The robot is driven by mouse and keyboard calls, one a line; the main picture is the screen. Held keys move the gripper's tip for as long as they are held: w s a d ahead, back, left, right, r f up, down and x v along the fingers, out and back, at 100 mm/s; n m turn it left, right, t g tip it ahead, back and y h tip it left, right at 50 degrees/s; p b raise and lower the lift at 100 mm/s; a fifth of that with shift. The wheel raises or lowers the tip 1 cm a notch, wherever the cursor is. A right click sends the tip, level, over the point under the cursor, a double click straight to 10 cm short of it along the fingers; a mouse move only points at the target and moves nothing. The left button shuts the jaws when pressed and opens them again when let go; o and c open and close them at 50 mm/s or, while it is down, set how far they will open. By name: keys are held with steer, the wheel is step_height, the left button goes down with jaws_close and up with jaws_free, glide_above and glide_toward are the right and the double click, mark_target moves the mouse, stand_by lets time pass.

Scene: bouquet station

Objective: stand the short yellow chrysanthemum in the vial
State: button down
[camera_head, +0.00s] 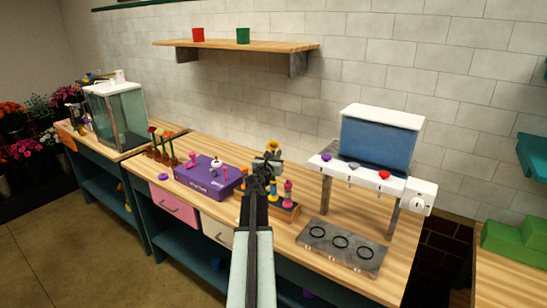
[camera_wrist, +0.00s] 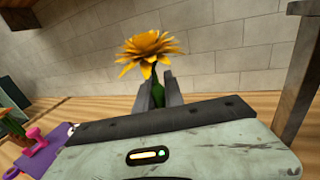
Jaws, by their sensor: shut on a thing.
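The yellow chrysanthemum (camera_wrist: 148,46) stands upright in the wrist view, its green stem between the two grey fingers of my gripper (camera_wrist: 159,88). My gripper is shut on the stem, with the bloom above the fingertips. In the head view the bloom (camera_head: 272,146) shows above my gripper (camera_head: 267,163), over the middle of the bench. Behind and beside my arm is a wooden rack (camera_head: 287,212) with several small coloured upright pieces, partly hidden. I cannot pick out the vial with certainty. The lower end of the stem is hidden.
A white dispenser (camera_head: 357,178) with a blue tank and coloured knobs stands to the right. A grey slab (camera_head: 318,252) with three dark rings lies before it. A purple box (camera_head: 207,186) and several stemmed flowers (camera_head: 163,150) are left. A shelf (camera_head: 240,46) hangs above.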

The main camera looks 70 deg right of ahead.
steer(key=shift+f, duration=0.15)
steer(key=shift+f+b, duration=0.7)
steer(key=shift+b, duration=0.15)
steer(key=c, duration=1.4)
jaws_free()
steer(key=shift+o, duration=1.2)
steer(key=o, duration=0.4)
steer(key=shift+c, duration=0.2)
steer(key=shift+s+a, duration=0.15)
